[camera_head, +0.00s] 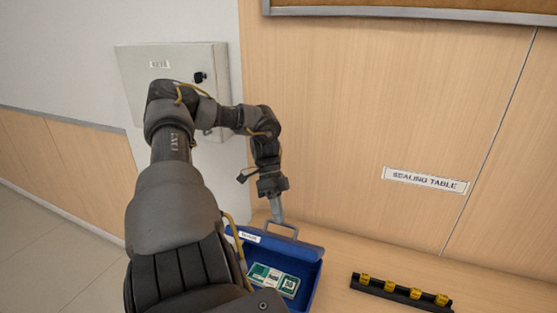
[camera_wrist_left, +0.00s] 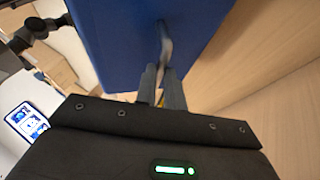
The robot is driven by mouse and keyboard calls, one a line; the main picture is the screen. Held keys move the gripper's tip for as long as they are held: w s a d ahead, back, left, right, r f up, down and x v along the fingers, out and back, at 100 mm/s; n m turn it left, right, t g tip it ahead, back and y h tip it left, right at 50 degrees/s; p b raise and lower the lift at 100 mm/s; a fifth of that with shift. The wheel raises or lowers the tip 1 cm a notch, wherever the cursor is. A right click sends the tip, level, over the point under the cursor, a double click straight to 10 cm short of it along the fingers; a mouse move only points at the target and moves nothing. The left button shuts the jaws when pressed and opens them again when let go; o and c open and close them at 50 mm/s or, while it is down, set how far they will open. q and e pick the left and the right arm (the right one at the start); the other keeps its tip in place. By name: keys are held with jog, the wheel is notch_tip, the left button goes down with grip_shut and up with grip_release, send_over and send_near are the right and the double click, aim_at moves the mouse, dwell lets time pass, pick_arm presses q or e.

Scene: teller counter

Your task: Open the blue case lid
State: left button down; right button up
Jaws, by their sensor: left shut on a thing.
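The blue case (camera_head: 316,276) stands on the table at the bottom middle of the head view. Its inside shows, with green-and-white packets (camera_head: 273,280) in it. The blue lid (camera_head: 300,248) is raised at the far side, and its exact angle is hard to judge. A grey handle (camera_head: 284,226) sticks up from the lid's far edge. My left gripper (camera_head: 277,217) is shut on this handle from above. In the left wrist view the lid's blue face (camera_wrist_left: 125,40) fills the top, with the handle (camera_wrist_left: 166,45) between my fingers (camera_wrist_left: 162,80). My right gripper is out of view.
A black strip with several yellow pieces (camera_head: 402,291) lies right of the case. A "sealing table" sign (camera_head: 425,180) is on the wood wall behind. A grey wall box (camera_head: 140,65) hangs at upper left. Bare table (camera_head: 350,250) lies right of the case.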

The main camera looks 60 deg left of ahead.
pick_arm(q)
jog(key=shift+f, duration=0.1)
jog(key=c, duration=1.5)
grip_release()
jog(key=shift+w+a+f, duration=0.1)
jog(key=shift+w, duration=0.05)
jog(key=shift+r, duration=0.2)
jog(key=b+v, duration=0.1)
jog(key=v, duration=0.9)
jog(key=shift+a+r, duration=0.15)
jog(key=shift+a, duration=0.1)
